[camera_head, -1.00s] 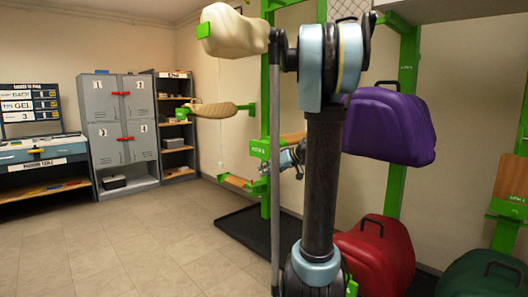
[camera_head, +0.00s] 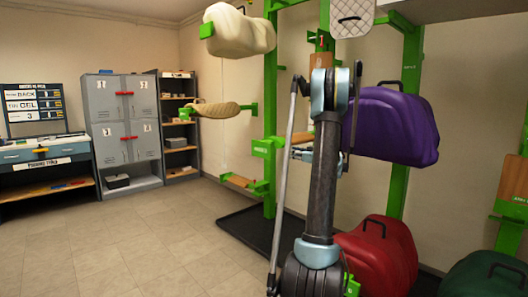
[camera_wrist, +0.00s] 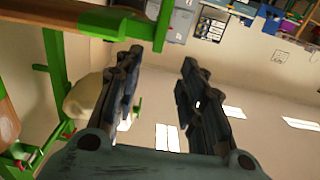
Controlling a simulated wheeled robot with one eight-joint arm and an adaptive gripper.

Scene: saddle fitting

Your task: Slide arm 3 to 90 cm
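The saddle arms are green brackets on a green post. A labelled green bracket (camera_head: 263,147) stands at mid-height; its label is too small to read, so I cannot tell which is arm 3. A lower bracket with a wooden board (camera_head: 239,181) sits beneath it. My gripper (camera_wrist: 162,58) shows in the wrist view with its two dark fingers apart and nothing between them. A green bracket (camera_wrist: 150,25) with a wooden board (camera_wrist: 95,18) lies just beyond the fingertips; I cannot tell whether they touch. In the head view my own arm largely hides the gripper.
A cream saddle (camera_head: 240,33) and a tan saddle (camera_head: 214,110) hang at left. A purple cover (camera_head: 392,126) hangs close on the right, above a red one (camera_head: 380,255). Grey lockers (camera_head: 124,120) stand at the back. The tiled floor (camera_head: 130,245) at left is clear.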

